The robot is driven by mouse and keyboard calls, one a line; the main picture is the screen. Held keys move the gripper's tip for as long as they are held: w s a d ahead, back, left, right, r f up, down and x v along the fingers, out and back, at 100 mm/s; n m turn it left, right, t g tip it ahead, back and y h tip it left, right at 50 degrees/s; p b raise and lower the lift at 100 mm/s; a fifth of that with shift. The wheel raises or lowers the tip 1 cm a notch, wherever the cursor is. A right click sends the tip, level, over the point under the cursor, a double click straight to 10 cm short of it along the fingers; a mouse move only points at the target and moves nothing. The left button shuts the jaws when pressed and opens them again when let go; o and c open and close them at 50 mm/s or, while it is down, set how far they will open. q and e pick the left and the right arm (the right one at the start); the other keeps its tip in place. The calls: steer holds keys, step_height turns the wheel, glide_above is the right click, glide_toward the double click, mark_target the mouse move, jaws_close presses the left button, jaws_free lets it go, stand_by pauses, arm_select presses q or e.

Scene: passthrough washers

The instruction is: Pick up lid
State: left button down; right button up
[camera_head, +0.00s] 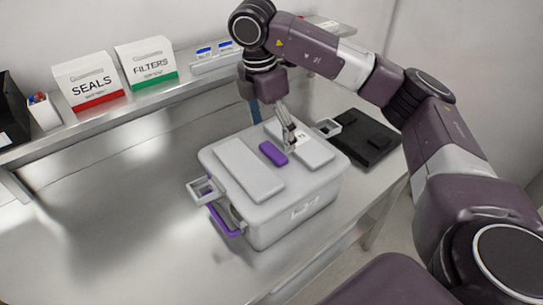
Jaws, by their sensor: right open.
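The pale grey lid (248,170) sits level on a pale grey box (262,237) on the metal worktop. It has raised panels and a purple grip (273,153) in its middle. My right gripper (290,140) is open over the lid's back right part, close beside the purple grip, pointing down. I cannot tell whether its fingertips touch the lid. The gripper and wrist hide part of the lid's far side. My left gripper is out of view.
A pale loop (204,191) and purple latch (226,222) stick out at the box's left end; another loop (328,128) is at its right end. A black flat case (362,138) lies to the right. SEALS (88,82) and FILTERS (147,63) boxes stand on the back shelf. The left worktop is clear.

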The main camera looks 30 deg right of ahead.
mark_target(273, 151)
steer(key=shift+s+f, duration=0.15)
steer(key=shift+f, duration=0.3)
steer(key=f, duration=0.1)
steer(key=f+p, duration=0.1)
steer(key=f, duration=0.1)
steer(key=f+p, duration=0.1)
steer(key=shift+w+d+f, duration=0.15)
steer(key=shift+w+d, duration=0.1)
steer(key=shift+w, duration=0.15)
steer(key=shift+s+f, duration=0.1)
steer(key=shift+f, duration=0.05)
steer(key=c, duration=2)
